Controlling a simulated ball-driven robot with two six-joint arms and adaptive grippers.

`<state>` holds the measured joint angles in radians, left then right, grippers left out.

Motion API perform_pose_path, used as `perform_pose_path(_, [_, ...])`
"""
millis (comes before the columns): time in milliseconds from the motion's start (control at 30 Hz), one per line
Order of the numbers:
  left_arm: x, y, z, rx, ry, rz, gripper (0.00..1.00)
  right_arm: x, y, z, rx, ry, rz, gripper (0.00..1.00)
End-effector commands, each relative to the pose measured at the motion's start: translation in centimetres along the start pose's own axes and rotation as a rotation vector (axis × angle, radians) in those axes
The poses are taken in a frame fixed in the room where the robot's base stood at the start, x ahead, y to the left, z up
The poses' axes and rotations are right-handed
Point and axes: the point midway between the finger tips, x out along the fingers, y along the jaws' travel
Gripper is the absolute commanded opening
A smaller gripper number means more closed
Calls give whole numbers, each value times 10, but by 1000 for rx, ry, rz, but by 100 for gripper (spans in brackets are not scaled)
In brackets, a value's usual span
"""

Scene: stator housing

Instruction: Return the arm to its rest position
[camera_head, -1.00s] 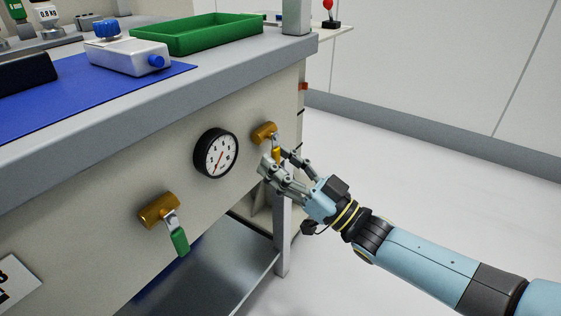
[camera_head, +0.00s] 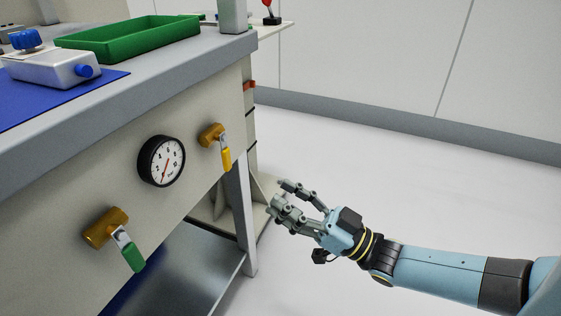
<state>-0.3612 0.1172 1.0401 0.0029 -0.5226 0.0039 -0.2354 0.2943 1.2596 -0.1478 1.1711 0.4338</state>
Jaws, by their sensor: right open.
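My right gripper (camera_head: 277,198) is open and empty. It hangs in the air to the right of the bench front, and its arm comes in from the lower right. The valve with the yellow handle (camera_head: 225,158) is on the bench's front panel, up and left of the gripper and apart from it. Its handle points down. A second brass valve with a green handle (camera_head: 131,256) is lower left on the same panel; its handle slants down to the right. My left gripper is not in view.
A round pressure gauge (camera_head: 161,161) sits between the valves. On the bench top are a green tray (camera_head: 130,40), a grey device with blue knobs (camera_head: 52,68) and a blue mat (camera_head: 75,98). Floor to the right is clear.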

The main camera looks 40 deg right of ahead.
Motion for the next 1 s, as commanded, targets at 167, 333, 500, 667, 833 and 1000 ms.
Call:
perform_pose_path(167, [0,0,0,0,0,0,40,0,0,0,0,0,0,40])
perform_pose_path(333, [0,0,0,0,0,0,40,0,0,0,0,0,0,40])
perform_pose_path(500, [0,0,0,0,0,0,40,1,0,0,0,0,0,40])
perform_pose_path(667, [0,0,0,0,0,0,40,1,0,0,0,0,0,40])
perform_pose_path(833, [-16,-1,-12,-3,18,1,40,8,-4,-16,6,8,8,40])
perform_pose_path(1000, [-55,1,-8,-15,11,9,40,-29,-7,18,64,-264,199,40])
